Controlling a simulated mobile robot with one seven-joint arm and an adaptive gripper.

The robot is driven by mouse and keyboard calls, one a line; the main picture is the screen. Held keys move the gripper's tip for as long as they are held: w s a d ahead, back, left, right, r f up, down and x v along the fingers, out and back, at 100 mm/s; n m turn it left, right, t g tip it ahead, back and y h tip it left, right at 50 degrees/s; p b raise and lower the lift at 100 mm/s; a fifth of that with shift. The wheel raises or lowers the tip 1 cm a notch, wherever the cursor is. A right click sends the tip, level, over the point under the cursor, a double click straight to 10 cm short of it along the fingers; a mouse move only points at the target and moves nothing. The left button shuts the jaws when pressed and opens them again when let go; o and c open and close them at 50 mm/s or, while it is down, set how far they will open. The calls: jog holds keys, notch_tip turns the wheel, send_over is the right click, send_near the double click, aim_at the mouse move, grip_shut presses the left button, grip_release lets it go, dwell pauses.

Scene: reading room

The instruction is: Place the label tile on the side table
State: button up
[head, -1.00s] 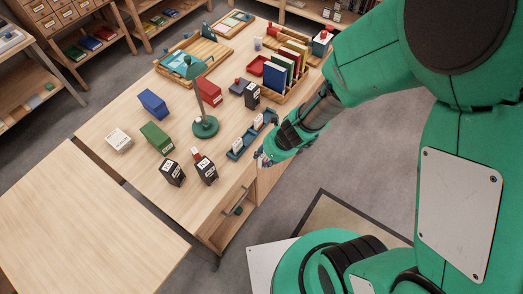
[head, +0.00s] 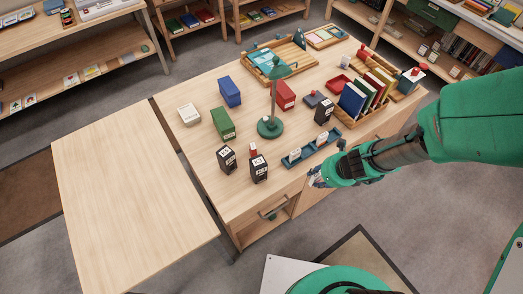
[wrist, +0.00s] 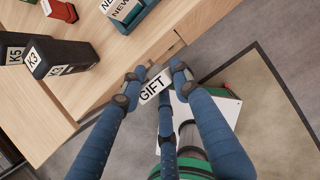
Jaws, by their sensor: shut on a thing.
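The label tile (wrist: 155,86) is a small white plate reading "GIFT". My gripper (wrist: 154,80) is shut on it, fingertips at either side. In the head view my gripper (head: 318,181) holds the tile out past the desk's front edge, close to the blue label tray. The side table (head: 125,185) is a bare light-wood table at the left of the head view, beside the desk with a narrow gap between. The tile is too small to read in the head view.
The desk (head: 205,150) carries a green lamp (head: 270,127), coloured boxes, black boxes (head: 259,168) and a blue tray (head: 312,150) with two white tiles. A drawer handle (head: 272,213) sticks out below. The side table's top is clear.

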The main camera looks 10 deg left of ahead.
aim_at(319, 174)
jog(key=shift+r, duration=0.15)
jog(key=shift+r, duration=2.3)
jog(key=shift+w+a+r, duration=0.15)
jog(key=shift+a, duration=0.05)
jog(key=w+a+r+n+g+y+p, duration=0.15)
jog(key=w+a, duration=0.35)
jog(key=a, duration=1)
jog(key=w+a+r+n+h+p, duration=0.1)
jog(key=w+a+n+p, duration=0.25)
jog(key=a, duration=1.15)
jog(key=s+a+f+n+g+p, duration=0.1)
jog(key=s+a, duration=0.2)
jog(key=a, duration=0.7)
jog(key=s+a+f+n+p, duration=0.1)
jog(key=s+a+n, duration=0.15)
jog(key=a, duration=0.75)
jog(key=s+a+f+g+p, duration=0.1)
jog(key=s+a, duration=0.3)
jog(key=a, duration=0.7)
jog(key=shift+y, duration=0.25)
jog(key=f, duration=0.5)
jog(key=shift+w+d+f+b, duration=0.2)
jog(key=shift+d+f+b, duration=0.1)
jog(key=shift+d, duration=0.1)
